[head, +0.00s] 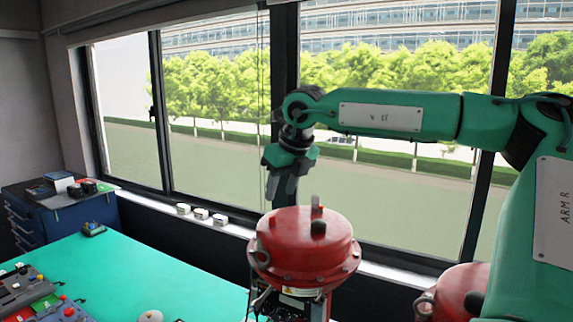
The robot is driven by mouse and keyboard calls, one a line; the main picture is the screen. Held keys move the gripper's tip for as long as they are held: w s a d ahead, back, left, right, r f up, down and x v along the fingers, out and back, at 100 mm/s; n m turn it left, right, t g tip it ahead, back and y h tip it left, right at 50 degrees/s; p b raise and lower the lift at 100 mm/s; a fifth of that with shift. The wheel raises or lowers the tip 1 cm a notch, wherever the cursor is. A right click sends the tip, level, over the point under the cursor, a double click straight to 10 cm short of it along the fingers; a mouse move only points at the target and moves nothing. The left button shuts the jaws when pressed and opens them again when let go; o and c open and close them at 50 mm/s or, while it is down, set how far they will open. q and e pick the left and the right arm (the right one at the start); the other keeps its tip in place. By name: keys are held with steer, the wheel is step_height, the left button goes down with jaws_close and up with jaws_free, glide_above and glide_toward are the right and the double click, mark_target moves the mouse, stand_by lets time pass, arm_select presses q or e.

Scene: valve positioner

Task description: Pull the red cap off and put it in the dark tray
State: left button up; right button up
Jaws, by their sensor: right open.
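A big red domed housing (300,242) stands at the centre on a metal frame. On its top are a small upright reddish tab (316,206) and a short black knob (318,228). I cannot tell which red part is the cap. My right gripper (281,192) hangs fingers down, open and empty, just behind or above the left part of the dome; no contact is clear. A dark grey panel or tray (14,300) with coloured small parts is at the lower left, cut by the frame edge; I cannot tell if it is the dark tray. My left gripper is not in view.
A green table top (130,275) fills the lower left, mostly clear. A blue drawer cabinet (65,218) with small items stands behind it. Several white blocks (201,214) sit on the window sill. Another red housing (455,292) is partly behind my right arm.

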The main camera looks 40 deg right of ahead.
mark_target(273, 216)
steer(key=p+x, duration=0.1)
steer(key=x, duration=0.5)
steer(key=shift+w+d+p, duration=0.1)
steer(key=shift+w+p, duration=0.1)
steer(key=shift+p, duration=0.2)
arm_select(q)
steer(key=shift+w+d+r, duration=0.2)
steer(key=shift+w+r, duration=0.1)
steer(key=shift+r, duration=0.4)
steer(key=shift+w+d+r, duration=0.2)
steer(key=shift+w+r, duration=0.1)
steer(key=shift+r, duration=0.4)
arm_select(e)
steer(key=shift+x, duration=0.9)
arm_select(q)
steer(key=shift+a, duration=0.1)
arm_select(e)
steer(key=shift+s, duration=0.1)
jaws_close()
